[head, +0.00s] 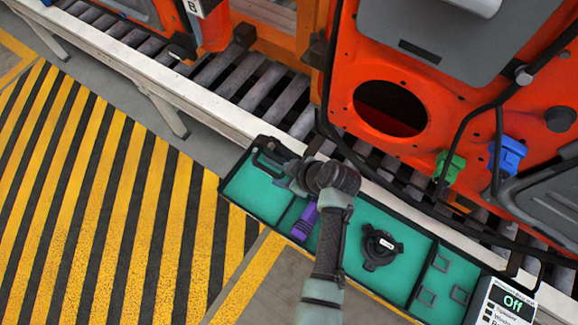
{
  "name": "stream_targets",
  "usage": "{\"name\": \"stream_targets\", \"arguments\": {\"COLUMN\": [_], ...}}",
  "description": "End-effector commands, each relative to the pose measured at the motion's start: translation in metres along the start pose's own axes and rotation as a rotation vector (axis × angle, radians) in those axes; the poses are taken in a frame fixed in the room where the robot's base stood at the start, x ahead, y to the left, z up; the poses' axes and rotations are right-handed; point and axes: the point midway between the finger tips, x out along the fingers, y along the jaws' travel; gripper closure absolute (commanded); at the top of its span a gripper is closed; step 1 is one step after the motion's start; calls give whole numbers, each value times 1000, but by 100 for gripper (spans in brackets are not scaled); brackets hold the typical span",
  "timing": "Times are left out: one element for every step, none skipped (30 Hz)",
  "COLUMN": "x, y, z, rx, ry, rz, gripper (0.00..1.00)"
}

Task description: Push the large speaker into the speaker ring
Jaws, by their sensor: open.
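The large speaker seems to be the round black part (380,247) with tabs and a small white label. It lies in the green-lined tray, right of my arm. The speaker ring seems to be the rim of the round dark opening (390,108) in the orange door panel, above and behind the tray. My gripper (266,164) is open over the left end of the tray, pointing left. It is apart from both the speaker and the opening, and I see nothing held in it. My forearm covers part of the tray's middle.
The black-edged tray (250,190) also holds a purple part (306,221) and small square frames. A green clip (449,167) and a blue clip (507,154) sit on the door. A black cable hangs across it. A display (505,302) reads "Off". Striped floor lies clear at left.

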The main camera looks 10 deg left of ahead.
Motion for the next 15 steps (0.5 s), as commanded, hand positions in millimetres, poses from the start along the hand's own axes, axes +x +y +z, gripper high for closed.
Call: {"name": "stream_targets", "arguments": {"x": [14, 19, 26, 31, 36, 42, 47, 51, 56, 59, 62, 66, 68, 70, 73], "y": [-1, -1, -1, 0, 0, -1, -1, -1, -1, 0, 0, 0, 0, 0, 0], "z": [5, 5, 5, 6, 6, 5, 5, 4, 4, 4, 4, 3, 3, 3, 2], "rx": [-2, -3, -3, -3, -3, -3, -4, -4, -3, -3, -3, -2, -1, -1, -1], "ry": [-1, -1, -1, -1, -1, 0, 0, 0, 0, 0, 0, 0, 0, 0, 0], "rz": [0, 0, 0, 0, 0, 0, 0, 0, 0, 0, 1, 0, 0, 0, 0], "gripper": [50, 50, 50, 50, 50, 50, 50, 50, 50, 50, 50, 50, 50, 50, 50]}}
